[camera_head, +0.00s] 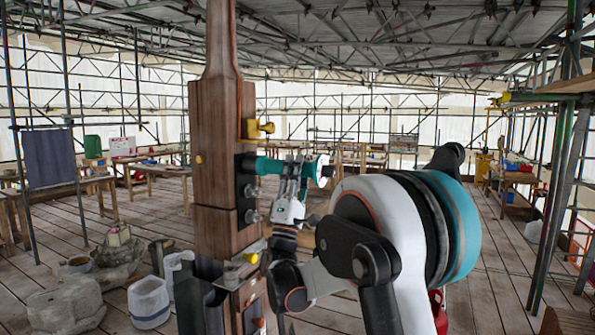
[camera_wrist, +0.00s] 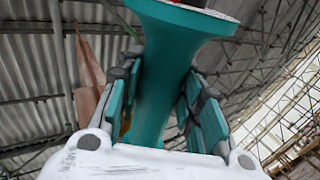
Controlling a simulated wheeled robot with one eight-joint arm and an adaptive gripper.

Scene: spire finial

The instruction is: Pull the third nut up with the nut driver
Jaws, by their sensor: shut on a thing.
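The teal nut driver (camera_head: 268,166) lies roughly level, its left end at the upper part of the dark plate (camera_head: 245,192) on the wooden post. My gripper (camera_head: 291,172) is shut on the nut driver's body, right of the post. In the wrist view the teal nut driver (camera_wrist: 165,75) runs between both finger pads (camera_wrist: 162,108), its flared end toward the top. Below the driver, two silver nuts show on the plate, an upper nut (camera_head: 252,191) and a lower nut (camera_head: 252,216). The driver hides whatever is at its left tip, so I cannot tell its seating.
The wooden post (camera_head: 214,130) stands just left of my gripper. Stones (camera_head: 66,305) and a white container (camera_head: 149,301) stand on the floor at left.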

